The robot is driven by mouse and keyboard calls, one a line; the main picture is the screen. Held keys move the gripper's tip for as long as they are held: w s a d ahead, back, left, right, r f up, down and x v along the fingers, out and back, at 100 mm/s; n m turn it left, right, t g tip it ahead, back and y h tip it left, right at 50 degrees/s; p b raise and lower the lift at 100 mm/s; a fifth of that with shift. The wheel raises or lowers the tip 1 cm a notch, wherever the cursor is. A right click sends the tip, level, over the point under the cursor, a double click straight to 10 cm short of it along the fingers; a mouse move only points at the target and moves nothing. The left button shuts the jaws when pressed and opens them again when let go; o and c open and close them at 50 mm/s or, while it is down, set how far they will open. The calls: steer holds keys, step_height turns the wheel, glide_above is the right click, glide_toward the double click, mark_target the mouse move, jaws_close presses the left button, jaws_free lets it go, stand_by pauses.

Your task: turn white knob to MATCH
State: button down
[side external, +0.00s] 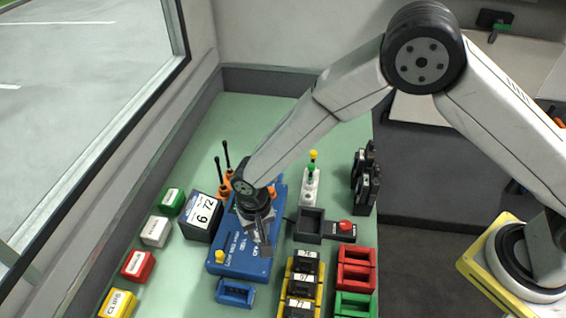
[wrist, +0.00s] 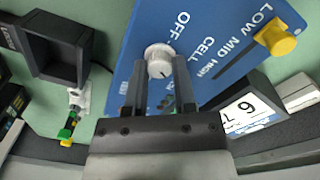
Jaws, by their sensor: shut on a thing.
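The white knob (wrist: 159,54) stands on the blue panel (side external: 232,262), which also fills the upper middle of the wrist view (wrist: 205,20). My gripper (wrist: 159,62) is shut on the knob, with one dark finger on each side of it. A dark mark shows on the knob's face. White print reading OFF and CELL is near the knob; I cannot make out a MATCH label, and my fingers cover part of the panel. In the side view my gripper (side external: 264,250) is down at the panel and hides the knob.
A yellow slider knob (wrist: 277,40) is beside LOW, MID, HIGH print on the panel. A dark tray (side external: 309,224) and a red button (side external: 346,226) stand to the right. A box marked 6 72 (side external: 203,215) is at left. Orange-based levers (side external: 224,190) rise behind.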

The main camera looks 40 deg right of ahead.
mark_target(257, 233)
steer(key=shift+c, duration=2.2)
jaws_free()
steer(key=shift+r, duration=0.15)
steer(key=shift+a+r, duration=0.1)
steer(key=shift+r, duration=3.7)
steer(key=s+d+r+n+t, duration=0.1)
steer(key=d+r, duration=0.2)
steer(key=d, duration=0.5)
steer(key=s+d+r, duration=0.1)
steer(key=d+r, duration=0.2)
steer(key=d, duration=0.5)
steer(key=s+d+r+n+t, duration=0.1)
steer(key=s+d, duration=0.8)
steer(key=d, duration=0.2)
steer(key=shift+d+r+t, duration=0.3)
steer(key=shift+d+r, duration=0.05)
